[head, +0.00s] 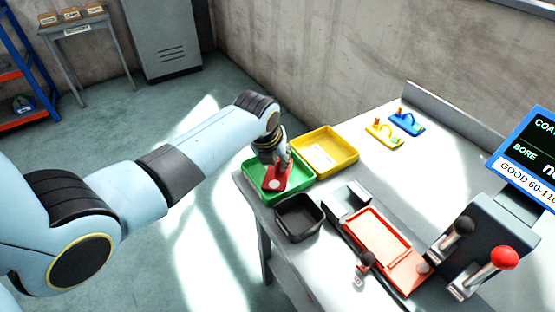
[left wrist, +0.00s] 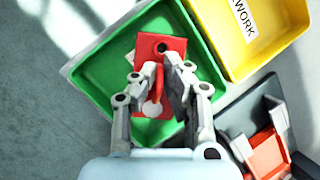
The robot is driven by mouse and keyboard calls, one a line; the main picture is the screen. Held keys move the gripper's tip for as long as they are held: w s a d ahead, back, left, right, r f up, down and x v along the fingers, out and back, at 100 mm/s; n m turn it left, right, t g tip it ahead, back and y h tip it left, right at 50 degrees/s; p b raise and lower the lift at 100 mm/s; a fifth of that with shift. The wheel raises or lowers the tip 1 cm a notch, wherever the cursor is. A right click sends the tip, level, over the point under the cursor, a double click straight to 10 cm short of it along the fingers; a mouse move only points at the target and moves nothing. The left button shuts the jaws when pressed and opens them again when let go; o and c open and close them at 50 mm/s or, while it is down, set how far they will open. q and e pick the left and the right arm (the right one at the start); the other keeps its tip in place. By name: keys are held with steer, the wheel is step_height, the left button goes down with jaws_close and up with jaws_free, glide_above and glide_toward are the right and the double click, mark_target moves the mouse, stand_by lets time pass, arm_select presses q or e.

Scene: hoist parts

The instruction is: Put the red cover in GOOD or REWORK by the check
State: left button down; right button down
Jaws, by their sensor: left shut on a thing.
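The red cover (head: 275,180) is in my left gripper (head: 284,161), within the outline of the green tray (head: 250,190) at the table's far left corner. In the left wrist view the shut fingers (left wrist: 165,72) grip a raised red part of the cover (left wrist: 158,46), and the green tray (left wrist: 97,72) surrounds it. I cannot tell whether the cover touches the tray floor. The yellow tray (head: 345,160) stands next to the green one; its label (left wrist: 243,18) reads "WORK", the rest cut off. My right gripper is not in view.
A black bin (head: 299,228) stands in front of the green tray. A red plate fixture (head: 376,238), levers with black and red knobs (head: 504,257), and a screen (head: 530,150) reading "GOOD 60-110" are to the right. Yellow (head: 384,134) and blue parts (head: 406,123) lie behind.

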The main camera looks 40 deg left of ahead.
mark_target(269, 182)
arm_select(q)
steer(key=shift+f, duration=0.2)
steer(key=c, duration=1.4)
jaws_free()
steer(key=shift+c, duration=0.2)
steer(key=p+v, duration=0.1)
steer(key=v, duration=1.1)
